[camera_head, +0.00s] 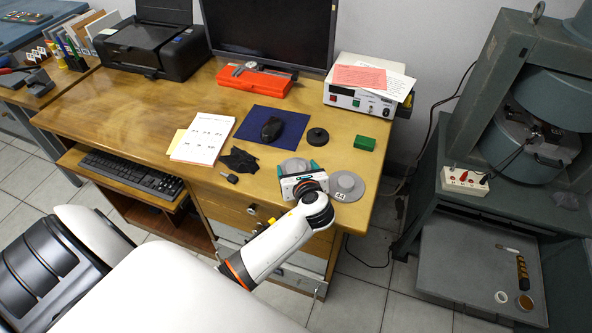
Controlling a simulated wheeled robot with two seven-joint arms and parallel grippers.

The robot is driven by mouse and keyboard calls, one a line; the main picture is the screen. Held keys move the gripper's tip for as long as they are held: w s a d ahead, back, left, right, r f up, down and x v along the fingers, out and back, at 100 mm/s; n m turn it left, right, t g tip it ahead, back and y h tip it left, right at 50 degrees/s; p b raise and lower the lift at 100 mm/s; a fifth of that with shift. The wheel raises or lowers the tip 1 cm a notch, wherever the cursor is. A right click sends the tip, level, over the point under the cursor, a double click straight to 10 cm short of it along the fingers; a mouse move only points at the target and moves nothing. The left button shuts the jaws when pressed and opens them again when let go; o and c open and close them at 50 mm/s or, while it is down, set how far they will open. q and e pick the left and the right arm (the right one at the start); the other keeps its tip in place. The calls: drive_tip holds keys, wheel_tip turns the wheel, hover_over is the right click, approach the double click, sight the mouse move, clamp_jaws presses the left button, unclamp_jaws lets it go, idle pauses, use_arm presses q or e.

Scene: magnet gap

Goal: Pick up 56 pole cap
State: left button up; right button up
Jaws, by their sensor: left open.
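Two grey, stepped round pole caps are near the right front corner of the wooden desk. The right pole cap (347,183) has a white label that seems to read 44. The other pole cap (293,166) is partly hidden behind my left gripper, and its number is not visible, so I cannot confirm that it is 56. My left gripper (298,167) is open, with its teal-tipped fingers on either side of this partly hidden cap. I cannot tell whether they touch it. My right gripper is not in view.
A black crumpled cloth (238,161) lies to the left, and a mouse (271,129) rests on a blue mat (251,123). The desk's right edge is close to the labelled cap.

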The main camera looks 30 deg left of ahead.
use_arm(q)
drive_tip(key=c, duration=1.4)
drive_tip(key=shift+r, duration=0.1)
drive_tip(key=shift+c, duration=1.2)
